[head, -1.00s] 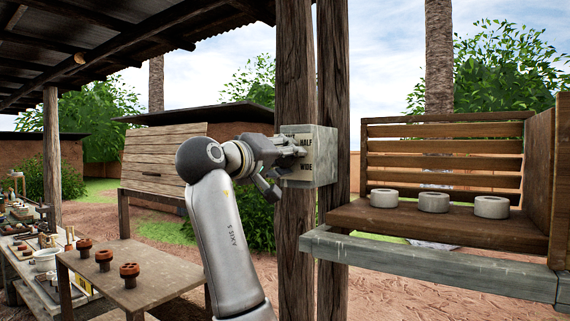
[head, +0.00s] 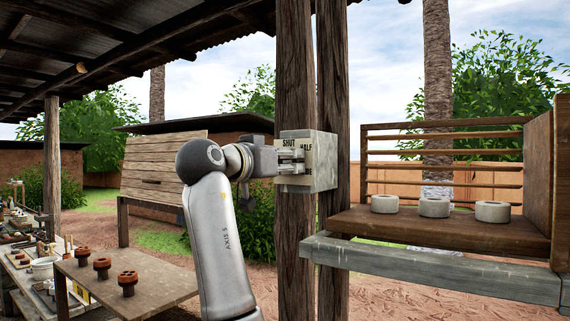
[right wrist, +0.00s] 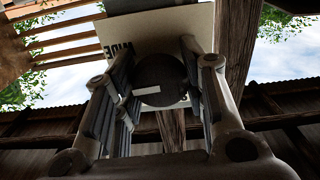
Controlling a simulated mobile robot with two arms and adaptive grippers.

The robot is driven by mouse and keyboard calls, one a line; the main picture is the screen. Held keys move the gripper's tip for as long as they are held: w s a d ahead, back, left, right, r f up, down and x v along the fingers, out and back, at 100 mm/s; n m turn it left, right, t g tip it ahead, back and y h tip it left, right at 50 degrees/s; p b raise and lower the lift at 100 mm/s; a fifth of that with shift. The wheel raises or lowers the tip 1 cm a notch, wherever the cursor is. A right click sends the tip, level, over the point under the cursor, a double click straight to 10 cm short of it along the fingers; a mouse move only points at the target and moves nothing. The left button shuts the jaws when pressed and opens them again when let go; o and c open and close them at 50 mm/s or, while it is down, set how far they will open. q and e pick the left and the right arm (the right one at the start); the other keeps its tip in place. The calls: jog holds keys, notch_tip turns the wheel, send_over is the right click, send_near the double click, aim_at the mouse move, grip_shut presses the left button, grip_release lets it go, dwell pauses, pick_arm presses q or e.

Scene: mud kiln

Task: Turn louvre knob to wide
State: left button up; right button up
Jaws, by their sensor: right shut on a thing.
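The louvre control box (head: 322,165) is fixed to a wooden post in the head view. SHUT and HALF are readable on it, and the third label is partly covered. My right gripper (head: 291,161) is at the box's face, its fingers hiding the knob there. In the right wrist view the dark round knob (right wrist: 163,72) sits between the fingers of my right gripper (right wrist: 158,75), which is shut on it. A short white mark shows on the knob's left side, with the WIDE label above and left of it. The louvre slats (head: 445,170) are tilted, with clear gaps between them. My left gripper is out of view.
Several white rings (head: 434,207) stand on the wooden shelf (head: 450,228) below the louvres. The post (head: 296,240) stands beside my right arm. A low table (head: 150,280) with reddish clay pieces is at the left.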

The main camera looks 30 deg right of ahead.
jog(key=shift+m, duration=0.4)
jog(key=o, duration=1)
jog(key=shift+o, duration=0.2)
jog(key=shift+a, duration=0.1)
jog(key=v, duration=1.2)
